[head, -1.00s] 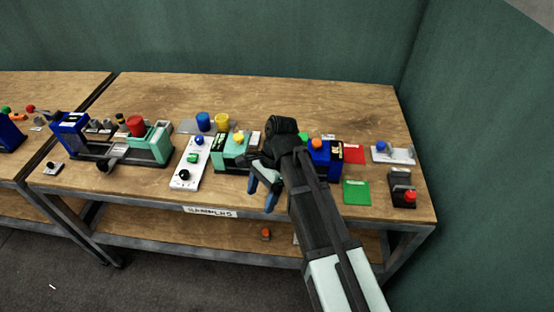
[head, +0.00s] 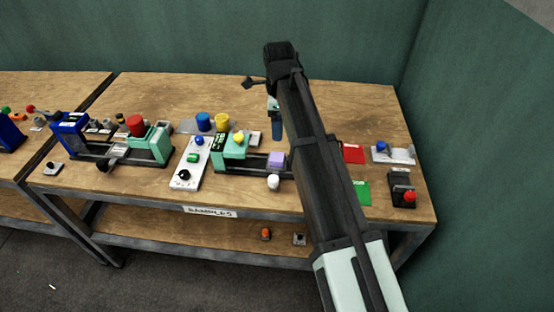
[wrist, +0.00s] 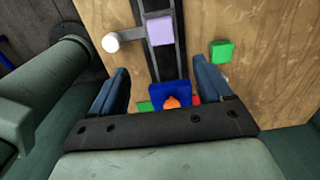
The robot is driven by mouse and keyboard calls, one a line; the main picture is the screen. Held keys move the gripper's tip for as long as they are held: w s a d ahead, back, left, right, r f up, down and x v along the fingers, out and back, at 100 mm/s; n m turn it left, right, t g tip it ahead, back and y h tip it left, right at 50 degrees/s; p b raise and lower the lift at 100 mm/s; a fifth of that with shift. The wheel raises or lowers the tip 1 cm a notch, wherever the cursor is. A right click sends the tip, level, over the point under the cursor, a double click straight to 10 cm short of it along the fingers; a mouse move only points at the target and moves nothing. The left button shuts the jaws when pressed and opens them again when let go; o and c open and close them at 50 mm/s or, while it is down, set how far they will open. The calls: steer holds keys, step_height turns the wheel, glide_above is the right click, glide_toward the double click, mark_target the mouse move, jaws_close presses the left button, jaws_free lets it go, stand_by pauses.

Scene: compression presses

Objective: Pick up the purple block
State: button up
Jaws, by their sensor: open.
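The purple block (head: 277,159) sits on the dark rail of a small press in the head view, near its right part. It also shows at the top of the wrist view (wrist: 160,30), between and beyond the fingertips. My gripper (head: 277,130) is open and empty above the bench. In the head view its blue fingers point down and appear just behind the block. In the wrist view my gripper's two blue fingers (wrist: 162,68) are wide apart, with the rail between them.
A white knob (head: 273,182) stands just in front of the block. A mint block with a yellow knob (head: 233,145) is at the rail's left. A blue part with an orange knob (wrist: 171,100) shows between my fingers. Red (head: 353,153) and green (head: 362,191) plates lie right of my arm.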

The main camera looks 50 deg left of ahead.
glide_above(277, 156)
steer(key=f, duration=0.8)
steer(key=shift+d, duration=0.3)
steer(key=shift+a+f, duration=0.15)
steer(key=shift+f, duration=1.2)
steer(key=shift+a+f, duration=0.15)
steer(key=shift+f, duration=1.15)
steer(key=shift+c, duration=0.4)
steer(key=c, duration=1.1)
steer(key=shift+r, duration=0.1)
